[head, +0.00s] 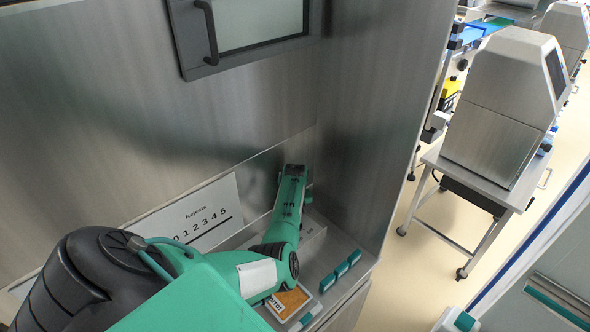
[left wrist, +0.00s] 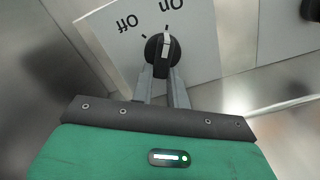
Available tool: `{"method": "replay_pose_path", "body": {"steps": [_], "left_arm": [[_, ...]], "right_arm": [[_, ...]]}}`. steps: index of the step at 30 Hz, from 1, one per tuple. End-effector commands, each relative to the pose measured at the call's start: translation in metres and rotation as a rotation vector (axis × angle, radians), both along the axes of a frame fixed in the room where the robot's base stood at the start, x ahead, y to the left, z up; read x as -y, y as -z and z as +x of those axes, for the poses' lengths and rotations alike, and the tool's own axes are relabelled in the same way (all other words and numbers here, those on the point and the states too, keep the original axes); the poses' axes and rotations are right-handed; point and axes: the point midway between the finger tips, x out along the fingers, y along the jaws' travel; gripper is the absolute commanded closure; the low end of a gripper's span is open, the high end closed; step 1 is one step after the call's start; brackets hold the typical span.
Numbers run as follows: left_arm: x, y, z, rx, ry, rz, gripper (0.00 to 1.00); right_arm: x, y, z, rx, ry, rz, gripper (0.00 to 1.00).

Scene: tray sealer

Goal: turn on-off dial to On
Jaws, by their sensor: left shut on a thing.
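The on-off dial (left wrist: 155,47) is a round black knob with a white pointer bar, on a pale panel (left wrist: 205,40) in the left wrist view. The labels "On" and "Off" appear upside down there. The white bar points up the picture toward the mark by "On"; the "Off" mark is to its left. My left gripper (left wrist: 161,72) is shut on the dial, its two grey fingers on either side of the knob. In the head view my left arm reaches to the metal wall, and its fingers and the dial are hidden. My right gripper is in neither view.
A white "Rejects" scale panel (head: 201,211) is on the steel wall left of my arm. An orange label (head: 291,300) and green bars (head: 341,271) lie on the ledge below. A steel side wall (head: 375,110) stands close on the right. Beyond it is a steel machine (head: 497,110) on a table.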

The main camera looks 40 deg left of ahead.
Motion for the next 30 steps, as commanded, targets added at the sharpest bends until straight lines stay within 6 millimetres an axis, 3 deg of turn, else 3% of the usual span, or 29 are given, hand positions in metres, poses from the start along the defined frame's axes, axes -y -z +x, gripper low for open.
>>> {"method": "replay_pose_path", "body": {"steps": [3, 4, 7, 20, 30], "left_arm": [[0.000, 0.000, 0.000, 0.001, 0.001, 0.002, 1.00], [0.000, 0.000, 0.000, 0.001, 0.001, 0.002, 0.80], [0.000, 0.000, 0.000, 0.001, 0.000, 0.002, 0.62], [0.000, -0.009, 0.001, 0.001, -0.001, 0.002, 0.62], [-0.001, -0.071, 0.001, 0.005, -0.002, 0.004, 0.62]], "right_arm": [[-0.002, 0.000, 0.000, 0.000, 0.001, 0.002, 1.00], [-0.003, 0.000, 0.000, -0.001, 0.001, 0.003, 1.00], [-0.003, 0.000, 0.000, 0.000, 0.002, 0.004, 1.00], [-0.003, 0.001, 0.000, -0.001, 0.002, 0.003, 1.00], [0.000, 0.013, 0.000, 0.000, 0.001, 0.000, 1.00]]}}
